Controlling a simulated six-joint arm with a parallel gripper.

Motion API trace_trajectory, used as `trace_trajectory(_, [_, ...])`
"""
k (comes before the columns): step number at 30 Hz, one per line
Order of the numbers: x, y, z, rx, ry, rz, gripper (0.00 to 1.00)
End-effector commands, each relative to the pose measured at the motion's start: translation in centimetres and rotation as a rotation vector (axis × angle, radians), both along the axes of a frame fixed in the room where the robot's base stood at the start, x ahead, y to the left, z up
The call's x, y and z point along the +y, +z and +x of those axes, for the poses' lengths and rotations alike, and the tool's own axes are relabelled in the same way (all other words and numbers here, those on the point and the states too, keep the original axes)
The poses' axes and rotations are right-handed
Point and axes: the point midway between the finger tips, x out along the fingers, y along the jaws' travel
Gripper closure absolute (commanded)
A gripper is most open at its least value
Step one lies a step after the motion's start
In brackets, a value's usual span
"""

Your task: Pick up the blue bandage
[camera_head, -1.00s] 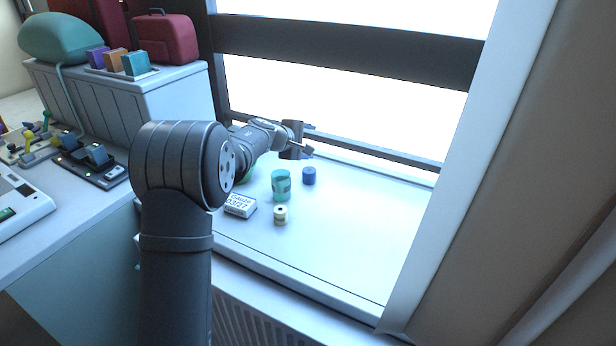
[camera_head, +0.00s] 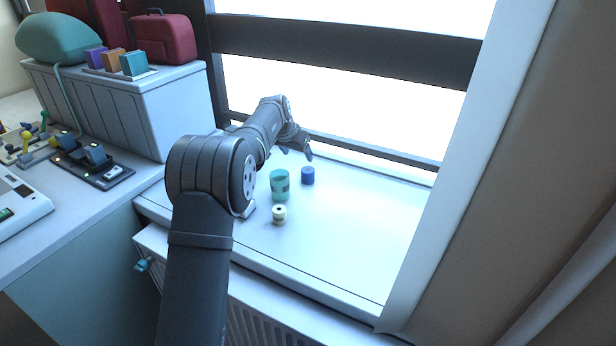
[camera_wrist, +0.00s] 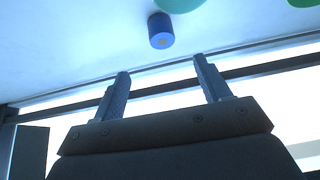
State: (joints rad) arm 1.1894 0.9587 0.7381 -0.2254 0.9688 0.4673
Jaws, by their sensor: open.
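The blue bandage (camera_head: 308,175) is a small upright roll on the white sill, right of a teal cup (camera_head: 279,185). In the wrist view the blue bandage (camera_wrist: 160,31) shows near the top middle, beyond the open fingertips. My gripper (camera_head: 297,152) is behind and slightly left of the bandage, above the sill near the window, apart from it. In the wrist view my gripper (camera_wrist: 160,68) has its two fingers wide apart with nothing between them.
A cream roll (camera_head: 279,214) stands in front of the cup. A white box (camera_head: 249,210) is mostly hidden by my arm. The window frame (camera_head: 370,157) runs close behind the sill. The sill's right part is clear. Part of the teal cup also shows in the wrist view (camera_wrist: 180,4).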

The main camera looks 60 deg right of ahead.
Motion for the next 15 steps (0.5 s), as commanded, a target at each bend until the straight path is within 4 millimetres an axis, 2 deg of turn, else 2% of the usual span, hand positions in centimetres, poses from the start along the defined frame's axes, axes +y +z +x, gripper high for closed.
trace_trajectory(1, [-0.5,-1.1,-0.1,0.001,0.0,0.002,0.31])
trace_trajectory(9, [-3.0,-5.3,0.0,0.002,0.001,0.0,0.31])
trace_trajectory(15, [-3.9,-6.7,0.0,0.001,0.002,-0.002,0.31])
